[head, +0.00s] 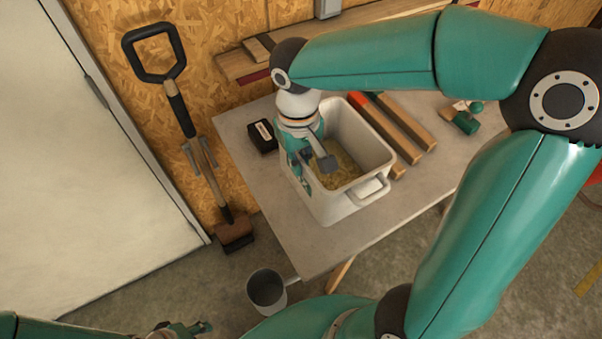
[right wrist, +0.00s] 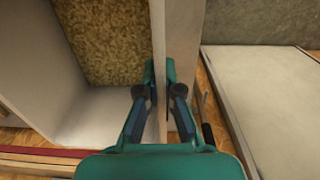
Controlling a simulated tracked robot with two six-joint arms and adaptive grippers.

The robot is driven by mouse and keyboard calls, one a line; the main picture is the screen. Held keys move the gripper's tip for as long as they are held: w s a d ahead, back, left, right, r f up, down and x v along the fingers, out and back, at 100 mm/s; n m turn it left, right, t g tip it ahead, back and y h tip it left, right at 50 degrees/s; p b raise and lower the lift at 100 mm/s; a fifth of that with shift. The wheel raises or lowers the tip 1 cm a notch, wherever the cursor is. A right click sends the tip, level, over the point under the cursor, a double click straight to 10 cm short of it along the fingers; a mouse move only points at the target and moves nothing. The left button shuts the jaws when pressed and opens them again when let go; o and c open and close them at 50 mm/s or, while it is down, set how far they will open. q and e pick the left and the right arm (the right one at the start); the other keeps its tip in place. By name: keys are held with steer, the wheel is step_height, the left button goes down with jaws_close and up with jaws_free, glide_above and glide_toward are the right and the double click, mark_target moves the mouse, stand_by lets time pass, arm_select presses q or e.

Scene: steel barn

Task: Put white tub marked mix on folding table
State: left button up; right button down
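The white tub (head: 350,207) is an open, square-sided tub with a grip on its near right side and loose yellowish grain inside. It appears to stand upright on the grey table top (head: 240,130), though I cannot see its underside. No lettering shows on its visible sides. My right gripper (head: 308,165) is at the tub's left wall. In the right wrist view, its fingers (right wrist: 160,85) straddle the tub's wall (right wrist: 178,50), one inside and one outside, and look closed on it. My left gripper (head: 185,329) is at the bottom edge, partly cut off.
On the table, a black labelled box (head: 262,136) stands left of the tub; wooden bars (head: 405,128) and a small green object (head: 466,121) lie right. A spade (head: 188,130) leans at the wall.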

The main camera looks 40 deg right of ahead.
glide_above(300, 195)
steer(key=shift+w+d+f, duration=0.1)
steer(key=shift+w+f, duration=0.05)
steer(key=shift+f, duration=2.35)
steer(key=c, duration=1.3)
jaws_free()
steer(key=shift+f, duration=0.1)
step_height(300, 195, up, 12)
steer(key=shift+r, duration=0.1)
